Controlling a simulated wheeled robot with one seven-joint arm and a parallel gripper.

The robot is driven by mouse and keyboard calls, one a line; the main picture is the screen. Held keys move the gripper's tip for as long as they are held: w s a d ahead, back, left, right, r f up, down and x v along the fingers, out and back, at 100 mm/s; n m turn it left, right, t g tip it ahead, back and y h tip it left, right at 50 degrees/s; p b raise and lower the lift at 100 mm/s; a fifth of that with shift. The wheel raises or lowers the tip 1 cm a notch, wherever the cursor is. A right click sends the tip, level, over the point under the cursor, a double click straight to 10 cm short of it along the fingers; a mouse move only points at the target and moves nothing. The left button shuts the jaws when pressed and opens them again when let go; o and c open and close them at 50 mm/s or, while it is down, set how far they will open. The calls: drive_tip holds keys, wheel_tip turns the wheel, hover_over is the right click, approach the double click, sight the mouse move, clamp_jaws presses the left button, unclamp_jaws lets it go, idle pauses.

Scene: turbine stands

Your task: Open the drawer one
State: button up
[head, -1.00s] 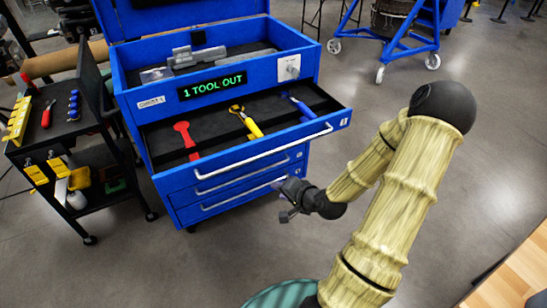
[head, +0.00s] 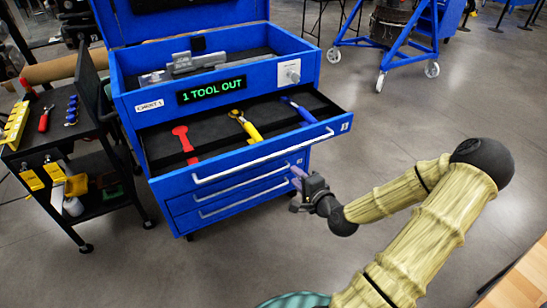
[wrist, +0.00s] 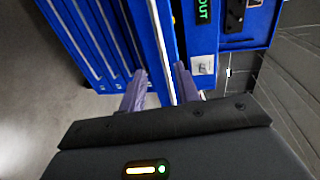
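The top drawer (head: 160,156), marked 1, stands pulled out of the blue tool chest (head: 128,105). Inside it lie a red wrench (head: 184,140), a yellow-handled tool (head: 245,125) and a blue-handled tool (head: 299,109). Its long silver handle (head: 262,158) runs across its front. My gripper (head: 297,180) is in front of the chest's right side, below the top drawer's front. In the wrist view the fingers of my gripper (wrist: 160,88) are apart, one on each side of a pale handle bar (wrist: 171,50) in the picture. Contact cannot be told.
Two closed drawers (head: 232,196) lie below. A sign (head: 211,89) reads "1 TOOL OUT". A black tool cart (head: 95,160) stands at the left, a blue wheeled stand (head: 408,50) behind right. A wooden table edge (head: 520,280) is at lower right.

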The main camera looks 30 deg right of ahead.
sight(274, 154)
drive_tip(key=w+f, duration=0.1)
drive_tip(key=w, duration=0.4)
drive_tip(key=w+f, duration=0.1)
drive_tip(key=w, duration=0.4)
drive_tip(key=w+f, duration=0.1)
drive_tip(key=w, duration=0.4)
drive_tip(key=shift+a, duration=0.3)
drive_tip(key=shift+c, duration=0.2)
clamp_jaws()
